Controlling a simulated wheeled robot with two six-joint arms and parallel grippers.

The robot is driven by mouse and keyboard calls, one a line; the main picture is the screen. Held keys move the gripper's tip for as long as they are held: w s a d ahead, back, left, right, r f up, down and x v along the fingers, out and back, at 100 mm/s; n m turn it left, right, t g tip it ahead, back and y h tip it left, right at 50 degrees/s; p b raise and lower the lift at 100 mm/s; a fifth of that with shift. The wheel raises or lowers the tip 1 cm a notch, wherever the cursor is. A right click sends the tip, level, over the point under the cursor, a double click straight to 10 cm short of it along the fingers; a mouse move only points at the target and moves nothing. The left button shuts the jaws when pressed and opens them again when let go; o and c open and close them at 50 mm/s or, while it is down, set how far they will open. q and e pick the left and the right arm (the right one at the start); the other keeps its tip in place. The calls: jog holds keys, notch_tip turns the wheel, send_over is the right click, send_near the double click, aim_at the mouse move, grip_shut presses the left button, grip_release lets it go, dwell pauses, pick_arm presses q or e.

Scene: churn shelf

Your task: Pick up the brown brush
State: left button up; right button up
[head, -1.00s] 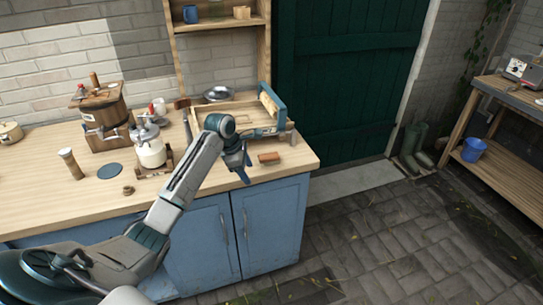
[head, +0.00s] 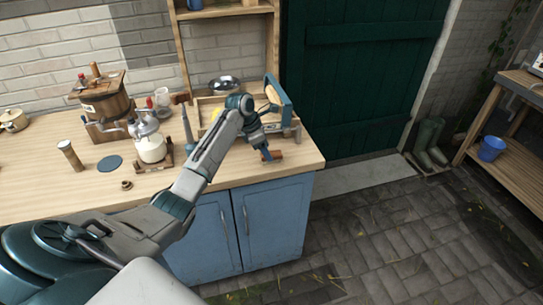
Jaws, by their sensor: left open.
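The brown brush (head: 276,155) lies on the wooden counter (head: 230,178) near its right front corner. It is small and partly hidden behind my gripper. My left gripper (head: 267,155) points down at the brush's left end, with its jaws open. I cannot tell whether the fingers touch the brush or are just in front of it. My right gripper is not in view.
A wooden tray with a blue-ended frame (head: 281,97) stands just behind the brush. The counter's right edge is close to the brush.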

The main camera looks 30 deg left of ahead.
pick_arm(q)
jog(key=x, duration=0.2)
jog(key=shift+w+d+f, duration=0.15)
jog(key=shift+f, duration=0.15)
jog(key=shift+w+d+f+p, duration=0.1)
jog(key=shift+f+p, duration=0.2)
jog(key=shift+f, duration=0.15)
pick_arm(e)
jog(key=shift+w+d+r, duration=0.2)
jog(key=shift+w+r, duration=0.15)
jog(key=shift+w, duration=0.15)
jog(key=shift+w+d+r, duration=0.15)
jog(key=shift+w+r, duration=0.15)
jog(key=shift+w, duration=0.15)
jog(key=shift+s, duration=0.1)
pick_arm(q)
jog(key=c, duration=1.1)
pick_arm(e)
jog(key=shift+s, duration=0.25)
pick_arm(q)
jog(key=shift+r, duration=0.1)
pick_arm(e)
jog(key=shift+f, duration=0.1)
